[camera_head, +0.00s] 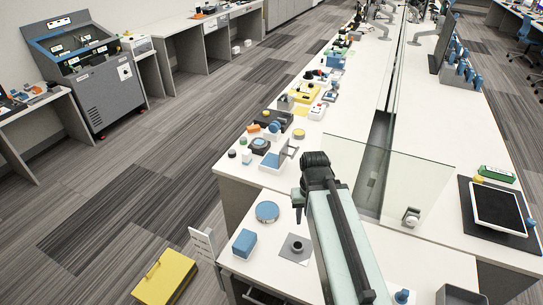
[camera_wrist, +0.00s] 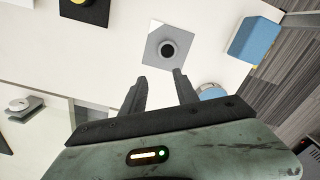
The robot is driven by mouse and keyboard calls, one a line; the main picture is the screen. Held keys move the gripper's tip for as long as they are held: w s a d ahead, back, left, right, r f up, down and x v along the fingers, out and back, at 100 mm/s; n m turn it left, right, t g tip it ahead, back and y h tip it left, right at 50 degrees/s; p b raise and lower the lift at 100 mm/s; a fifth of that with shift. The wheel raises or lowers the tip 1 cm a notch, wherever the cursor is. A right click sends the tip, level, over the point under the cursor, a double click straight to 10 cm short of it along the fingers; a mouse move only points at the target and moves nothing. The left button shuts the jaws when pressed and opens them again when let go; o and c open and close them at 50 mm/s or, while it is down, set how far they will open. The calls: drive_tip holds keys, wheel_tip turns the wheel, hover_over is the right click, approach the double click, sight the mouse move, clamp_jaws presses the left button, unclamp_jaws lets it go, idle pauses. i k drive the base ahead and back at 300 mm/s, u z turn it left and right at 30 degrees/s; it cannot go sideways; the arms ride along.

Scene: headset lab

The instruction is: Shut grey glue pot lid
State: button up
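I cannot pick out the grey glue pot or its lid with certainty. A grey square plate (camera_head: 297,247) with a small round piece on it lies on the near white table. It also shows in the wrist view (camera_wrist: 154,50), where the round piece (camera_wrist: 168,49) looks black. Whether this is the glue pot, and how its lid stands, I cannot tell. My gripper (camera_wrist: 159,76) has its two fingers apart with nothing between them. In the wrist view, the fingertips appear just below the plate in the picture.
A blue-topped round tin (camera_head: 267,211) and a blue box (camera_head: 244,243) stand left of the plate. A clear screen (camera_head: 388,180) stands behind. A grey open box (camera_head: 457,295) is at the lower right. A yellow case (camera_head: 165,278) lies on the floor.

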sight(283, 153)
drive_tip(key=u, duration=1.55)
drive_tip(key=i, duration=0.65)
drive_tip(key=z, duration=0.1)
